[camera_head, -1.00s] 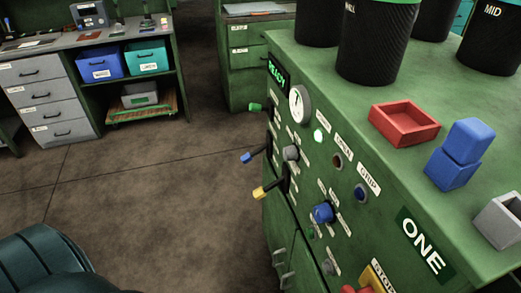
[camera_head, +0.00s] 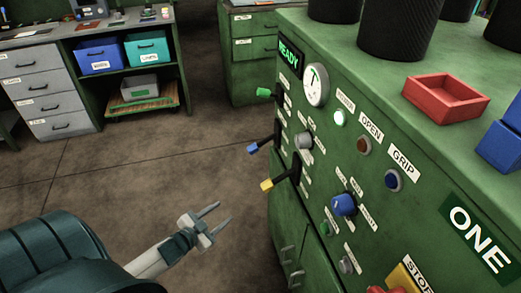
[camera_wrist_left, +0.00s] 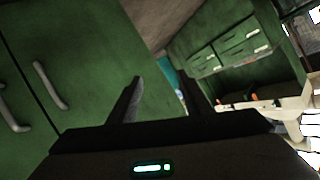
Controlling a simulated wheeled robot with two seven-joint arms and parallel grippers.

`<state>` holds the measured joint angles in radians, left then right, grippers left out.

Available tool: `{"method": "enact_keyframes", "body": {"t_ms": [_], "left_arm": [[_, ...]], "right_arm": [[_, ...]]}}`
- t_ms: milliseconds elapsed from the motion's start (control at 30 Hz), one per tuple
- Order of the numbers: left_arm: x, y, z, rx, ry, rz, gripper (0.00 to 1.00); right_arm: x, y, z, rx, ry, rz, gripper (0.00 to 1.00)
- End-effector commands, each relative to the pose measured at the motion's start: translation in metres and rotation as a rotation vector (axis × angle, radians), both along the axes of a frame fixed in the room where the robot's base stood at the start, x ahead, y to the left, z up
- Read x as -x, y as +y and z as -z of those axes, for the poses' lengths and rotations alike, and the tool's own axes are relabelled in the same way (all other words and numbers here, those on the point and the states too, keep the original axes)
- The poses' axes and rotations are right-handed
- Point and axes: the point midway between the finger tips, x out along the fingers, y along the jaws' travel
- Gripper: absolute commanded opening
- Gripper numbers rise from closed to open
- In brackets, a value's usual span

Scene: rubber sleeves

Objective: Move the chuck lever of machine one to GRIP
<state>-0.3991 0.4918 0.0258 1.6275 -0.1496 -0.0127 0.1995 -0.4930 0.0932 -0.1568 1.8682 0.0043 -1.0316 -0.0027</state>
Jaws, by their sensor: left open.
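Machine one is the green cabinet with the ONE plate (camera_head: 478,233). On its front three levers stick out to the left: one with a green tip (camera_head: 264,92), one with a blue tip (camera_head: 254,149) and one with a yellow tip (camera_head: 267,184). Their labels are too small to read, so I cannot tell which is the chuck lever. The OPEN lamp (camera_head: 364,145) and GRIP lamp (camera_head: 393,180) look dark. My left gripper (camera_head: 224,212) is open and empty, left of and below the yellow-tipped lever, apart from the machine. In the left wrist view its open fingers (camera_wrist_left: 160,84) show. My right gripper is out of view.
The panel also has a dial gauge (camera_head: 316,85), a lit lamp (camera_head: 339,118), a blue knob (camera_head: 343,204) and a yellow STOP block (camera_head: 404,276). A red tray (camera_head: 445,112) stands on top. The floor left of the machine is clear.

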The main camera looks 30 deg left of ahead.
Motion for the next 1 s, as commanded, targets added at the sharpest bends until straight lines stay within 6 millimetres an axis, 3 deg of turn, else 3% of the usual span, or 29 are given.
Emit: {"method": "enact_keyframes", "body": {"t_ms": [100,200,333,500,1000], "left_arm": [[-0.03,0.02,-0.072,-0.078,-0.166,0.098,0.45],[-0.043,0.021,-0.122,-0.119,-0.266,0.173,0.45],[-0.049,0.017,-0.162,-0.152,-0.342,0.24,0.45],[-0.051,0.014,-0.179,-0.165,-0.37,0.265,0.45],[-0.058,0.013,-0.178,-0.163,-0.369,0.263,0.45]], "right_arm": [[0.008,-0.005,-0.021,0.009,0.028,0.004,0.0],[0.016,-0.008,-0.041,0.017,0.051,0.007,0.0],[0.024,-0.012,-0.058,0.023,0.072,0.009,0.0],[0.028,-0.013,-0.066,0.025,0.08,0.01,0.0],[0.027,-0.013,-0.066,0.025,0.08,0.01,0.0]]}}
